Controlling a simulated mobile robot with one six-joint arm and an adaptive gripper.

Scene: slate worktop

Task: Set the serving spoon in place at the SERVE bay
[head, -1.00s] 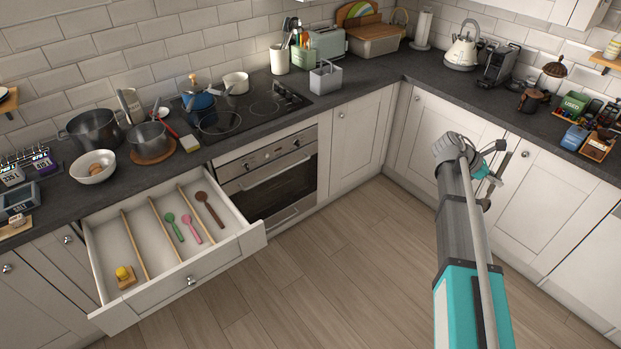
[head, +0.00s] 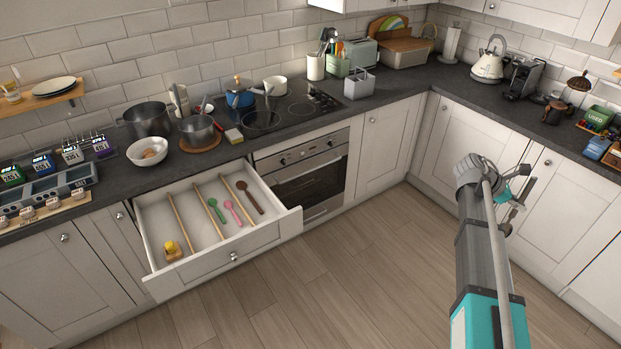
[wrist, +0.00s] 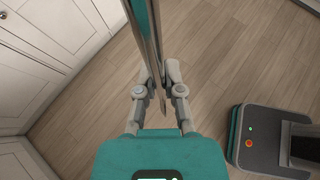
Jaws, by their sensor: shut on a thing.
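In the wrist view my gripper (wrist: 162,80) is shut on a long, shiny metal thing, taken to be the serving spoon (wrist: 147,40). It runs from the top edge of the picture down between the fingers, over bare floor. Its bowl cannot be made out. In the head view my arm reaches up at the right, and the gripper is mostly hidden behind its wrist. No bay marked SERVE can be read.
An open drawer (head: 205,262) with dividers, green, pink and brown spoons and a yellow-topped thing juts out at left. A white bowl (head: 147,152) and pots stand by the hob (head: 285,110). The wooden floor (head: 350,265) between is clear.

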